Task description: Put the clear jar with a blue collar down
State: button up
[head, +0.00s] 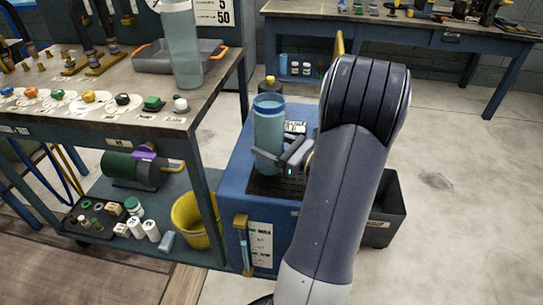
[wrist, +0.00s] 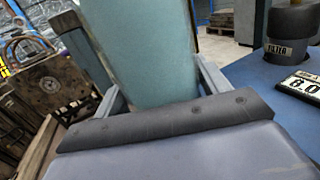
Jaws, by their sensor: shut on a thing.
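The clear jar with a blue collar (head: 268,128) is upright over the dark grate (head: 290,189) on top of the blue cabinet (head: 232,186). Its blue collar is at the top. My gripper (head: 281,156) is shut on the jar's lower part, one finger on each side. In the wrist view, the jar's pale teal wall (wrist: 150,45) fills the middle between the fingers. The jar's base is close to the grate, but I cannot tell whether it touches. My arm hides the cabinet's right part.
A dark container with a yellow top (head: 269,86) and a number plate (head: 295,128) are behind the jar. A workbench (head: 110,122) at left bears another clear cylinder (head: 183,45) and an orange-rimmed tray (head: 214,49). A yellow bucket (head: 190,222) is below. A dark bin (head: 385,225) stands right.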

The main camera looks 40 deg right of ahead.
jog(key=shift+f+b, duration=0.5)
jog(key=shift+f, duration=0.95)
jog(key=shift+f, duration=0.15)
jog(key=o, duration=1.7)
jog(key=shift+s, duration=0.15)
jog(key=p+v, duration=0.2)
jog(key=v, duration=0.9)
jog(key=shift+s+d, duration=0.15)
jog(key=shift+s, duration=0.2)
